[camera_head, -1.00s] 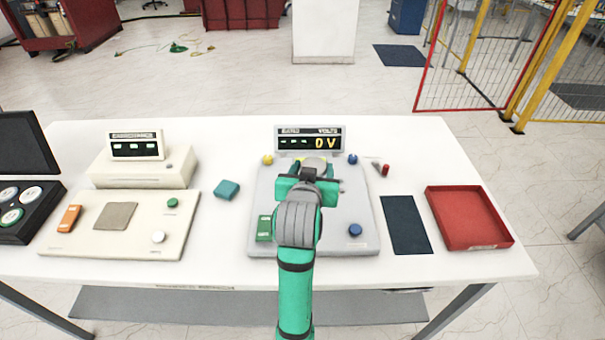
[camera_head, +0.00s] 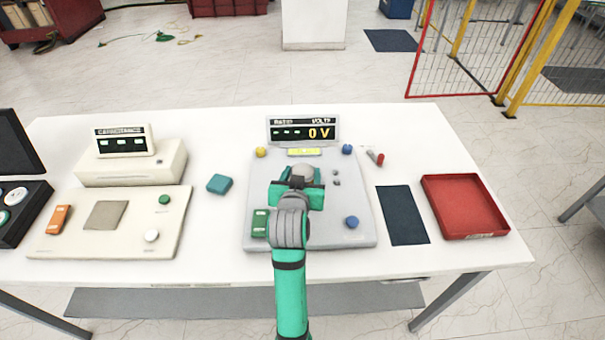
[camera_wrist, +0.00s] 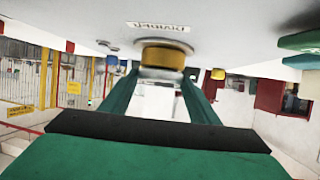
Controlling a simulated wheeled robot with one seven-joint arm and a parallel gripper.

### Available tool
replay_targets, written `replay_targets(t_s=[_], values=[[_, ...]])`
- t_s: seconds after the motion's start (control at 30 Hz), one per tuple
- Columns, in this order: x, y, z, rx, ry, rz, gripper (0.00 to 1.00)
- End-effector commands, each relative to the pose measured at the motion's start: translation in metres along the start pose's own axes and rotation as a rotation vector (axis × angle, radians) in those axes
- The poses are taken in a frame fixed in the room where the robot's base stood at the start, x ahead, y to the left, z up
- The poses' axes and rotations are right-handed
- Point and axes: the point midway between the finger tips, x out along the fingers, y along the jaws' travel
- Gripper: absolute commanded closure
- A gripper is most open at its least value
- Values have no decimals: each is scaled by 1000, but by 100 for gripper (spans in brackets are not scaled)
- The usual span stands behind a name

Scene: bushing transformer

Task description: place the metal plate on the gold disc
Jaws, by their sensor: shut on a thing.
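My gripper (camera_head: 300,178) is over the middle of the grey ratio unit (camera_head: 352,205), with its fingers pointing away from me. It is shut on the pale metal plate (camera_head: 303,170), whose top shows between the fingers. In the wrist view, which is upside down, the plate (camera_wrist: 160,73) is a bright silvery piece between the two green fingers. The gold disc (camera_wrist: 163,54) stands on the unit's panel right against the plate in that view. I cannot tell whether they touch. In the head view the disc is hidden by the plate and gripper.
The unit carries a yellow knob (camera_head: 261,152), blue knobs (camera_head: 352,222), a green switch (camera_head: 260,222) and a display (camera_head: 303,131) reading 0 V. A teal block (camera_head: 219,184) lies left; a dark mat (camera_head: 403,215) and red tray (camera_head: 465,234) lie right.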

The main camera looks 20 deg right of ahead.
Motion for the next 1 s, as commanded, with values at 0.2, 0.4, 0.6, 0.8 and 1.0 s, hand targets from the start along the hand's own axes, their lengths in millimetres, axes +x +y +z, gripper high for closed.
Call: replay_targets(t_s=[0.2,0.4,0.6,0.8,1.0], values=[[1,1,3,0,-1,1,40],[1,2,3,1,0,3,26],[1,2,0,2,1,3,26],[-21,2,0,1,1,2,26],[-61,1,0,1,1,1,26]])
